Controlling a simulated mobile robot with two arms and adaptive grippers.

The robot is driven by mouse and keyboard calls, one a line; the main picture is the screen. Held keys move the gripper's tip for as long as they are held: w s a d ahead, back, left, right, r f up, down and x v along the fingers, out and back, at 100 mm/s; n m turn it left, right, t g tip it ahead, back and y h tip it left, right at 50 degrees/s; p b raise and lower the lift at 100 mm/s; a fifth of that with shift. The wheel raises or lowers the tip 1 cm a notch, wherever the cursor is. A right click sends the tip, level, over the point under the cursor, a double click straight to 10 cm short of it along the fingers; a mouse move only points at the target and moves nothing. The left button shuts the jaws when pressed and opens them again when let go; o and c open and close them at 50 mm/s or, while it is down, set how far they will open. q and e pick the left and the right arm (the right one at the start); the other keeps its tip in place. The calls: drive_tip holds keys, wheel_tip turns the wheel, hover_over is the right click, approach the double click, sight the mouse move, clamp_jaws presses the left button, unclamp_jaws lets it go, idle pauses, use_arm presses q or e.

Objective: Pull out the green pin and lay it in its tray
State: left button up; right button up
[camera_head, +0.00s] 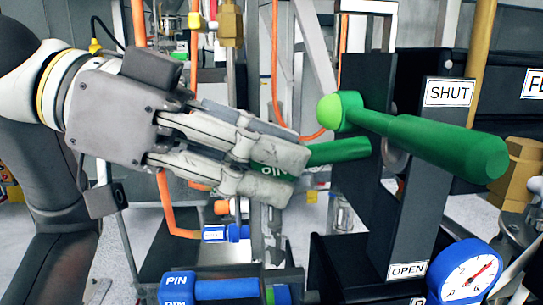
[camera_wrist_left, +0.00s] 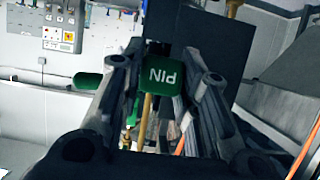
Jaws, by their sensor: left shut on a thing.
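My left gripper (camera_head: 290,172) is shut on the green pin (camera_head: 338,152), with the fingers around its labelled head. The pin's green shaft points right to the black upright plate of the stand (camera_head: 362,80). Its end overlaps the plate, and I cannot tell whether it sits in a hole or in front. In the left wrist view, the green head marked PIN (camera_wrist_left: 160,76) is between the fingers (camera_wrist_left: 160,95). I cannot make out for certain which tray belongs to the green pin. My right gripper is not in view.
A large green lever handle (camera_head: 430,140) with a lighter round end crosses the stand, close to the pin. SHUT and OPEN labels mark the stand. A blue pin (camera_head: 225,289) lies low in front. A blue gauge (camera_head: 470,270) is at lower right. Orange hoses hang behind.

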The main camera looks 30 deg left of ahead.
use_arm(q)
drive_tip(key=shift+s+a+b, duration=0.2)
drive_tip(key=shift+s+a, duration=0.2)
drive_tip(key=shift+a, duration=0.2)
drive_tip(key=shift+s+a+b, duration=0.2)
drive_tip(key=shift+s+a, duration=0.2)
drive_tip(key=shift+a, duration=0.2)
idle(0.3)
drive_tip(key=s+a+b, duration=0.2)
drive_tip(key=s+a, duration=0.1)
drive_tip(key=a, duration=0.2)
drive_tip(key=shift+s, duration=0.2)
idle(0.5)
drive_tip(key=shift+r, duration=0.1)
